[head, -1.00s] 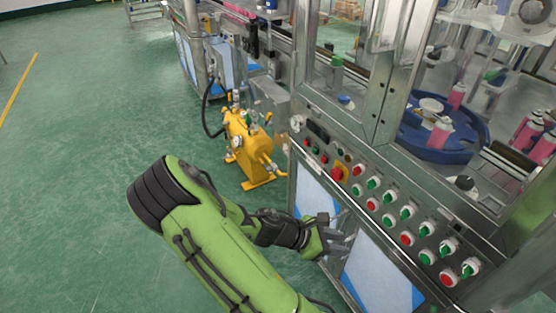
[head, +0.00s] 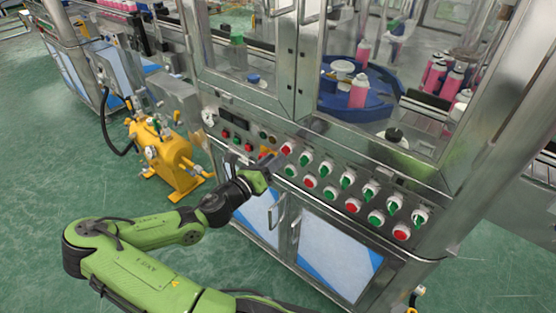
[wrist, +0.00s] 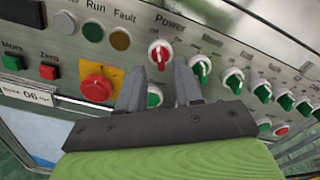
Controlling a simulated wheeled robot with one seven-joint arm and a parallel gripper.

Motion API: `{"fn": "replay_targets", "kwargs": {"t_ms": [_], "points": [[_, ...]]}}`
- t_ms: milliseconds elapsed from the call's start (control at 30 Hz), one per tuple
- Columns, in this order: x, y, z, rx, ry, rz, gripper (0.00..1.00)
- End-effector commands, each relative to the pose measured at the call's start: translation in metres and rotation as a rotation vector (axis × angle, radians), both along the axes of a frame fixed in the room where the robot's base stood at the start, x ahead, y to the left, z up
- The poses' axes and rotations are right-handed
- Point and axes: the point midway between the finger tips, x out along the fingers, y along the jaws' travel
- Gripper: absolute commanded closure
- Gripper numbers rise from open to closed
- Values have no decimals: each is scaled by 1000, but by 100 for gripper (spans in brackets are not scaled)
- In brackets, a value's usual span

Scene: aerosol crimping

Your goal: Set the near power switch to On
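The power switch (wrist: 160,55) is a red knob on a white round base, under the word "Power" in the wrist view. Its handle stands about upright. In the head view, the power switch (head: 287,149) is at the left end of the upper row of knobs. My gripper (wrist: 158,76) is open and empty, its two grey fingers apart and pointing at the panel. The fingertips show just below the knob, one on each side, and I see no contact. In the head view, my gripper (head: 270,170) is close in front of the panel, below the switch.
A green button (wrist: 154,97) shows between my fingers. A red emergency stop (wrist: 96,88) on a yellow plate sits left of them. Several green knobs (wrist: 202,69) run to the right. A yellow machine (head: 160,150) stands left of the cabinet; the floor around is open.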

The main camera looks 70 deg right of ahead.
Motion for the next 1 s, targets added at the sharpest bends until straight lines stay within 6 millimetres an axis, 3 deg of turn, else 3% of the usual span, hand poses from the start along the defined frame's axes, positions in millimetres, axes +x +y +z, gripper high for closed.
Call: {"fn": "replay_targets", "kwargs": {"t_ms": [200,467,700,1000], "points": [[-11,-25,-1,0,-1,1,65],[-12,-27,0,0,0,1,65],[-11,-27,0,0,-1,1,100],[-11,-27,0,-2,-9,0,100]]}}
